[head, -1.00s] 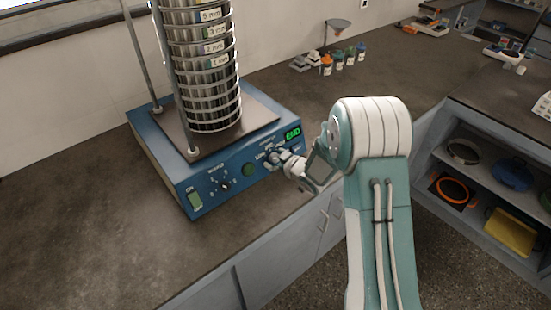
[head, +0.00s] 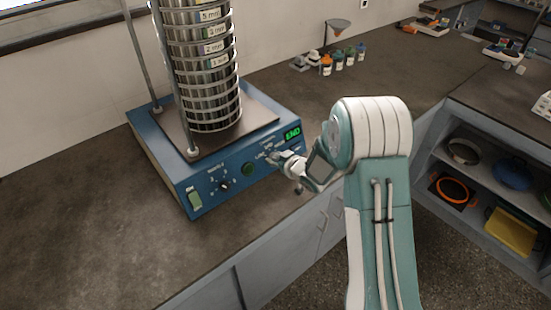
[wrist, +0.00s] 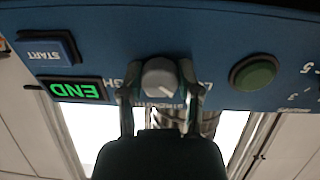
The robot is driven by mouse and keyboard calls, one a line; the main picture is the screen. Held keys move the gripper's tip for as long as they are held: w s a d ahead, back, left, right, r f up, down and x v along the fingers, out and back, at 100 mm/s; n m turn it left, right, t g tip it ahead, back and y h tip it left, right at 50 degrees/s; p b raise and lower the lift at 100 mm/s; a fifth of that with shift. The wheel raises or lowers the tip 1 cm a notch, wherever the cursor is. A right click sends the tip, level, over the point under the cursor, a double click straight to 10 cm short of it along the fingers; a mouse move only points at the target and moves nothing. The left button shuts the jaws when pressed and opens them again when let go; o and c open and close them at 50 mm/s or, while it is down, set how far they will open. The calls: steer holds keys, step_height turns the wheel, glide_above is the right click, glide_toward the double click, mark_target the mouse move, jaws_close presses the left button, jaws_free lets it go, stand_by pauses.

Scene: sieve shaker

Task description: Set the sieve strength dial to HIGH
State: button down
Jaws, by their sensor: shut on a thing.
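The strength dial (wrist: 160,78) is a round grey knob on the blue front panel, seen upside down in the wrist view. A pale pointer line runs across its face towards the lower right. The partly hidden HIGH lettering is to the left of it in this view, LO lettering to the right and "strength" below. My gripper (wrist: 160,82) has one finger on each side of the dial and is shut on it. In the head view my gripper (head: 282,158) is at the right part of the shaker's panel and hides the dial.
The blue sieve shaker (head: 190,190) carries a tall sieve stack (head: 205,70). Beside the dial are a green round button (wrist: 253,73), a lit END display (wrist: 75,89) and a START button (wrist: 45,52). Small bottles (head: 343,60) stand farther back. The counter's left is clear.

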steer(key=m, duration=1)
steer(key=shift+m, duration=0.3)
steer(key=m, duration=0.5)
steer(key=shift+g+y, duration=0.3)
steer(key=m, duration=0.5)
steer(key=shift+f+m, duration=0.1)
steer(key=shift+m, duration=0.2)
steer(key=shift+c, duration=1.5)
jaws_free()
steer(key=shift+f, duration=0.1)
steer(key=shift+w, duration=0.1)
